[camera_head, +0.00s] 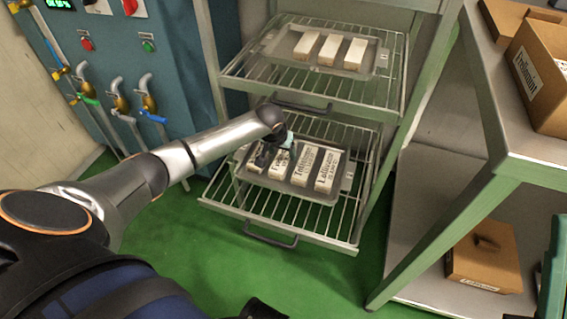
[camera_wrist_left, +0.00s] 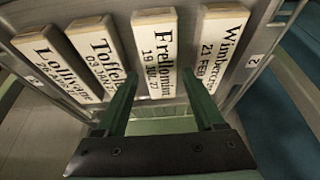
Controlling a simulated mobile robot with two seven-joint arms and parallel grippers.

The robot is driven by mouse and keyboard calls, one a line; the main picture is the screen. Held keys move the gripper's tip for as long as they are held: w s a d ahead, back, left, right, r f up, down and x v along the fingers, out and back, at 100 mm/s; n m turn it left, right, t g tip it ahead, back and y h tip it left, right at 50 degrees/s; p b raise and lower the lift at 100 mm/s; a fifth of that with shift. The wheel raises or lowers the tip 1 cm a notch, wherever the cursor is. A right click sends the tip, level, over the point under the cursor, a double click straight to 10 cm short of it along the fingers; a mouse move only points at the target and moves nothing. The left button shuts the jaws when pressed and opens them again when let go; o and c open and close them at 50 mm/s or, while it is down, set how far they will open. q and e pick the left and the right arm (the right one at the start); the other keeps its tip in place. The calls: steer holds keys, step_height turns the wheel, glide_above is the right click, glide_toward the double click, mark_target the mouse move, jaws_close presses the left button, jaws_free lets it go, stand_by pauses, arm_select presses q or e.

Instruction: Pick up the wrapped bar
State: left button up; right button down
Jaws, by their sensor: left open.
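Several wrapped white bars with black print lie side by side on a grey tray (camera_head: 335,193) on the lower pulled-out wire rack. In the left wrist view they read roughly Lollivone (camera_wrist_left: 58,62), Toffel (camera_wrist_left: 98,50), Frellomint (camera_wrist_left: 155,50) and Wimberco (camera_wrist_left: 217,45), the last partly cut off. My left gripper (camera_head: 277,150) is above the tray's left part and hides parts of the bars there. In the left wrist view my left gripper (camera_wrist_left: 160,74) is open, with its green fingers on either side of the Frellomint bar's near end. Contact cannot be told. My right gripper is not in view.
An upper wire rack (camera_head: 250,63) holds another tray with 3 plain bars above the lower one. A metal shelf (camera_head: 530,145) with cardboard boxes (camera_head: 540,75) stands at right. A blue panel with valves (camera_head: 150,104) is at left.

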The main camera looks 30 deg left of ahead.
arm_select(q)
steer(key=b+x, duration=0.1)
steer(key=x, duration=0.1)
steer(key=shift+w+f, duration=0.15)
steer(key=shift+f, duration=0.05)
steer(key=shift+r, duration=0.1)
jaws_close()
stand_by(0.3)
